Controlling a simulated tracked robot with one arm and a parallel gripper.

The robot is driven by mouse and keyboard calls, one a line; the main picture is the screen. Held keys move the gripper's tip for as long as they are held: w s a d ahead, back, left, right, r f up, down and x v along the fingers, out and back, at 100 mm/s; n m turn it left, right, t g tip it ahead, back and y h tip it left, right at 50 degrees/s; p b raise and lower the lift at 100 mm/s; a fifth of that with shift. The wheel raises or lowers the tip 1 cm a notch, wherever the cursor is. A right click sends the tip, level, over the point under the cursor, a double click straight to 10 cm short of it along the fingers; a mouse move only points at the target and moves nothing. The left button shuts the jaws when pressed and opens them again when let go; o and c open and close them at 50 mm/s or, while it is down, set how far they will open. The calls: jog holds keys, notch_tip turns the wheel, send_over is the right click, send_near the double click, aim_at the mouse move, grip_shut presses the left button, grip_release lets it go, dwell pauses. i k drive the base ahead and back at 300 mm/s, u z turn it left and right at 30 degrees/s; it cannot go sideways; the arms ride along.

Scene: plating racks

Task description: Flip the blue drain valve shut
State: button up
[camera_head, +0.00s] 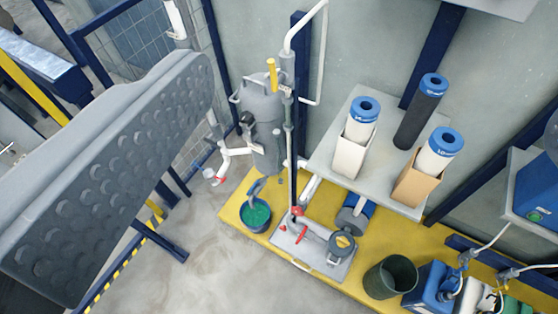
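A small blue-grey piece, possibly the blue drain valve (257,187), shows just above a dark blue bucket (247,225) holding green liquid. It is too small to tell how its handle is turned. A grey tank (262,115) with white pipes stands behind it. One large grey finger of my gripper (115,170), with a bumpy pad, fills the left side, close to the camera. Its pad face is bare, with nothing against it. The other finger is out of view. The finger appears well apart from the valve and tank.
A yellow platform (230,212) carries the bucket, a pump (341,245) with red handles and a dark bin (390,276). A grey shelf (335,160) holds filter cartridges. A blue railing (160,243) stands left. Concrete floor (200,275) is clear in front.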

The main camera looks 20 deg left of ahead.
aim_at(256, 184)
jog(key=z, duration=1.75)
jog(key=k, duration=0.4)
jog(key=u, duration=2.1)
